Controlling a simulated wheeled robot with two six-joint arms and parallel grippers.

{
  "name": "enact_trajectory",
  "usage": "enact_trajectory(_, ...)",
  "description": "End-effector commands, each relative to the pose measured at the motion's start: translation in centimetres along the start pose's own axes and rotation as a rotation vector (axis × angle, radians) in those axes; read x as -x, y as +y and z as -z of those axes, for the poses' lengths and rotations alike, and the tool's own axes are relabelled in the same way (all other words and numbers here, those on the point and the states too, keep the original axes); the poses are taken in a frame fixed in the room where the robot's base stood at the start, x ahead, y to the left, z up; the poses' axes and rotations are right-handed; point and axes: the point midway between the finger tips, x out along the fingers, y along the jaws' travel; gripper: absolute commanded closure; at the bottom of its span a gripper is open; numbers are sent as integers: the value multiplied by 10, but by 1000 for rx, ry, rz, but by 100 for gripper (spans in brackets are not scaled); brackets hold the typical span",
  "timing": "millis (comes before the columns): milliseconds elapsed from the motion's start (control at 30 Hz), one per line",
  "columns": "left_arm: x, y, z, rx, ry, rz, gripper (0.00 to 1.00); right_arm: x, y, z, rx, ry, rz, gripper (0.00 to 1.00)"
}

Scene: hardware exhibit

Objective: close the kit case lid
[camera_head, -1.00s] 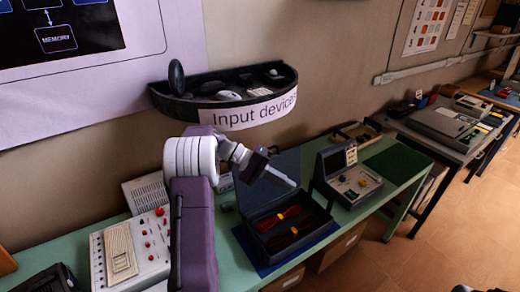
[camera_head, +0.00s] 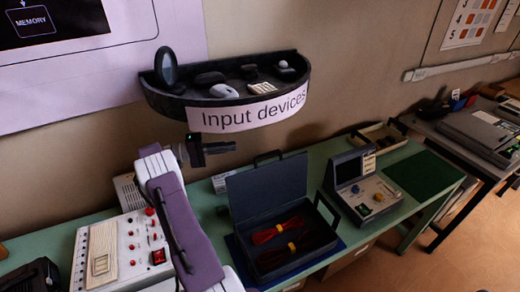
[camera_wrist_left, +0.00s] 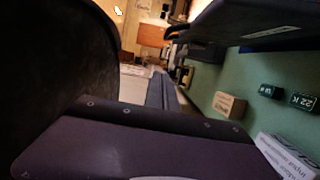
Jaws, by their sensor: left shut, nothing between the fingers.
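The dark kit case (camera_head: 312,256) sits on a blue mat (camera_head: 238,252) on the green table. Its lid (camera_head: 266,191) stands open and roughly upright at the back, with a handle on its top edge. Two red bundles with yellow bands (camera_head: 280,231) lie inside. My left gripper (camera_head: 232,147) is shut and empty, above and left of the lid's top edge, apart from it in the picture. Its fingertips are hard to make out. My right gripper is not in view.
A curved wall shelf (camera_head: 225,100) labelled "Input devices" hangs just above my left gripper. A white control box (camera_head: 110,255) stands left of the case, a grey console (camera_head: 360,188) right of it. Small labelled blocks (camera_wrist_left: 303,102) lie on the table in the left wrist view.

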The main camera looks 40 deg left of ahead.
Motion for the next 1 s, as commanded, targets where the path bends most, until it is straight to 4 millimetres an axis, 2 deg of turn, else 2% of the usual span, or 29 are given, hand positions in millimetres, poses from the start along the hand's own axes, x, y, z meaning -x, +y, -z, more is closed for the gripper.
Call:
enact_trajectory(400,-91,4,-2,3,-5,1,100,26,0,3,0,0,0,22)
enact_trajectory(500,-91,4,-18,5,-1,1,100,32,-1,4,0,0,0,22)
enact_trajectory(700,-96,2,-36,2,-1,1,100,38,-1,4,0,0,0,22)
enact_trajectory(1000,-96,0,-40,1,-2,1,100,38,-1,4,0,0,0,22)
